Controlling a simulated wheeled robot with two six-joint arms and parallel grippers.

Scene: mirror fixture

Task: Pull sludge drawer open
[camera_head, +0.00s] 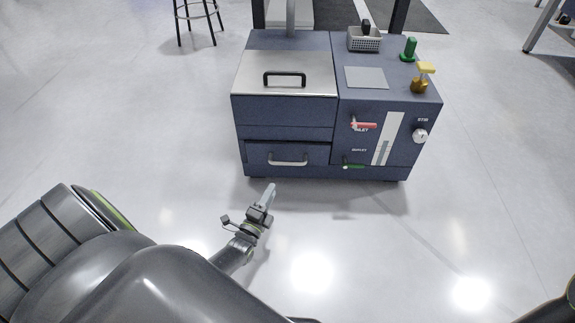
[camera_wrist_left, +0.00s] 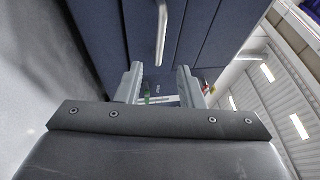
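The drawer (camera_head: 262,155) is the lower left front of a blue machine, below a steel-topped section. It looks shut, flush with the front. Its pale bar handle (camera_head: 288,162) is horizontal in the head view. The handle (camera_wrist_left: 161,32) appears upright in the left wrist view, ahead of the fingers. My left gripper (camera_head: 271,188) is in front of and below the drawer, apart from the handle. In the left wrist view my left gripper (camera_wrist_left: 158,72) has its two fingers spread with nothing between them. My right gripper is not visible.
The machine has a lid with a dark handle (camera_head: 284,77), a red inlet lever (camera_head: 364,125), a green outlet lever (camera_head: 353,166) and a knob (camera_head: 420,136). The floor in front is clear. A stool (camera_head: 199,18) stands behind.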

